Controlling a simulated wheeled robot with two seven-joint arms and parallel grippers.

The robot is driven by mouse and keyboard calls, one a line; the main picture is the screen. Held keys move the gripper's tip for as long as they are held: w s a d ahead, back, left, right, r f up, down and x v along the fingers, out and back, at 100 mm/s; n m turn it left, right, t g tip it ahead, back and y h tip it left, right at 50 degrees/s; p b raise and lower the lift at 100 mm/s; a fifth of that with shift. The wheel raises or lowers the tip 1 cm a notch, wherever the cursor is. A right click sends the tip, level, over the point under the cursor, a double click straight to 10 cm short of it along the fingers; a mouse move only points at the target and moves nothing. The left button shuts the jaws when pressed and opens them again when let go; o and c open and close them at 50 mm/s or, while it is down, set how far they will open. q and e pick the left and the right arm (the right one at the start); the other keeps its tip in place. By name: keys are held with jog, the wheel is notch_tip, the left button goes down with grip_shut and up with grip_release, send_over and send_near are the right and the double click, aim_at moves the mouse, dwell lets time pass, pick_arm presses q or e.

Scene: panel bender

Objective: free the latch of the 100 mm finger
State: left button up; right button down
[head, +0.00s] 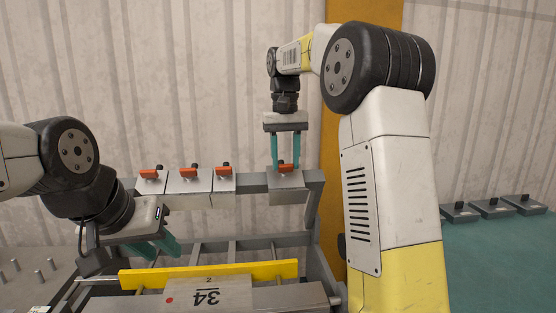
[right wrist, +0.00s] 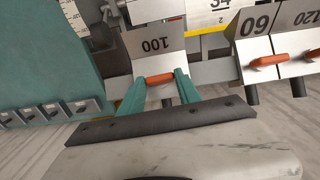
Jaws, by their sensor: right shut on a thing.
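The 100 mm finger (right wrist: 155,43) is a grey metal block marked "100" in the right wrist view. In the head view it is the rightmost block (head: 287,185) on the grey bar. Its orange latch (right wrist: 160,79) lies between the teal fingertips of my right gripper (right wrist: 162,84), which is shut on it. In the head view my right gripper (head: 286,163) reaches down onto the latch (head: 284,168) from above. My left gripper (head: 156,248) is at the lower left, its two teal fingers apart and empty, short of the yellow bar.
Three more blocks with orange latches (head: 189,173) sit left on the bar (head: 251,182); one is marked "60" (right wrist: 262,27). A yellow bar (head: 215,274) and a plate marked "34" (head: 205,295) are in front. A teal table (head: 497,260) with grey blocks stands right.

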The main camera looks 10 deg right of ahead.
jog(key=n+h, duration=0.1)
jog(key=n, duration=0.1)
jog(key=n+h, duration=0.1)
jog(key=shift+s+a+n, duration=0.1)
jog(key=shift+a+n, duration=0.2)
jog(key=shift+n, duration=0.1)
jog(key=n+h, duration=0.1)
jog(key=n, duration=0.1)
jog(key=n+t+h, duration=0.1)
jog(key=shift+s+a+f+n+t, duration=0.1)
jog(key=shift+a+n+t, duration=0.1)
jog(key=shift+n+t, duration=0.15)
jog(key=n+t+h, duration=0.1)
jog(key=n, duration=0.1)
jog(key=n+t, duration=0.1)
jog(key=n, duration=0.1)
jog(key=shift+s+a+f+h, duration=0.1)
jog(key=shift+s+f+h, duration=0.1)
jog(key=shift+h, duration=0.2)
jog(key=shift+s+n+t+h, duration=0.15)
jog(key=shift+n+t, duration=0.35)
jog(key=shift+n, duration=0.5)
jog(key=shift+n+t+h, duration=0.25)
jog(key=shift+n+t, duration=0.2)
jog(key=shift+n, duration=0.5)
jog(key=shift+f, duration=0.1)
jog(key=c, duration=0.8)
grip_release()
jog(key=shift+c, duration=0.2)
jog(key=v, duration=0.8)
